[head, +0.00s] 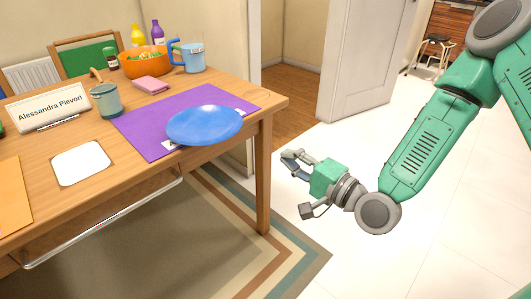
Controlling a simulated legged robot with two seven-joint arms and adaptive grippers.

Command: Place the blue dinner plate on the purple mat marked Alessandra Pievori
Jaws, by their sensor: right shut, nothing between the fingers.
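The blue dinner plate (205,124) appears to lie on the front part of the purple mat (150,122). It covers part of the mat's front edge and reaches toward the table's near edge. A white name card reading Alessandra Pievori (50,108) stands on the table left of the mat. My right gripper (293,161) is shut and empty, beyond the table's right side, apart from the plate. My left gripper is out of view.
The wooden table (80,132) also holds a grey-green mug (106,101), a pink folded cloth (151,84), a blue pitcher (192,58), an orange bowl (145,64), bottles and a white square (81,164). Open floor lies to the right.

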